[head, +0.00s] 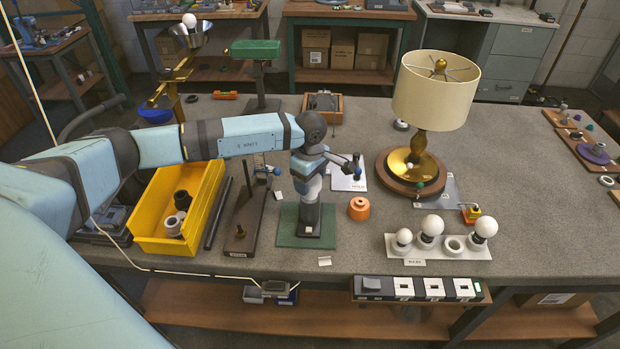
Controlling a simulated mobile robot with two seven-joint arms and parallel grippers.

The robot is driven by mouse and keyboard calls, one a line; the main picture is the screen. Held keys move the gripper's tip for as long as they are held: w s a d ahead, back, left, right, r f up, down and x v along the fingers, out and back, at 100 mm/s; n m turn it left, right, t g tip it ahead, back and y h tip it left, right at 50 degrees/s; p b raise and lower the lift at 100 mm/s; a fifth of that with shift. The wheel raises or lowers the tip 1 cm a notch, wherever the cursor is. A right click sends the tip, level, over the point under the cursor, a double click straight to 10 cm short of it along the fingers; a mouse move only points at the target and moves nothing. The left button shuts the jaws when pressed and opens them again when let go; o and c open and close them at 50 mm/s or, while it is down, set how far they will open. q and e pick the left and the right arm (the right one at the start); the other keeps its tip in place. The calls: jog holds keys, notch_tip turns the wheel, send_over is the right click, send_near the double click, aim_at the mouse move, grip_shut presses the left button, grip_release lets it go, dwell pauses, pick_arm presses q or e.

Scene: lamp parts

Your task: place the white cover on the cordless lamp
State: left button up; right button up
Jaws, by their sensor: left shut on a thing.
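A lamp (421,146) with a brass body stands on a round brown base at the right middle of the table. It wears a cream drum shade (436,92). I see no cord on it, but cannot tell if it is the cordless lamp. I cannot clearly pick out a white cover. My left gripper (309,214) points down over a green mat (287,236) left of the lamp. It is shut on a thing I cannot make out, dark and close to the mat. My right gripper is not in view.
A white board (398,250) with bulbs and a ring stands at the front right. An orange part (358,208) stands right of the mat. A yellow bin (150,235) with dark and white parts stands left. A dark stand (245,225) lies between bin and mat.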

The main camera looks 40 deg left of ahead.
pick_arm(q)
jog(key=shift+f, duration=0.2)
jog(key=o, duration=0.9)
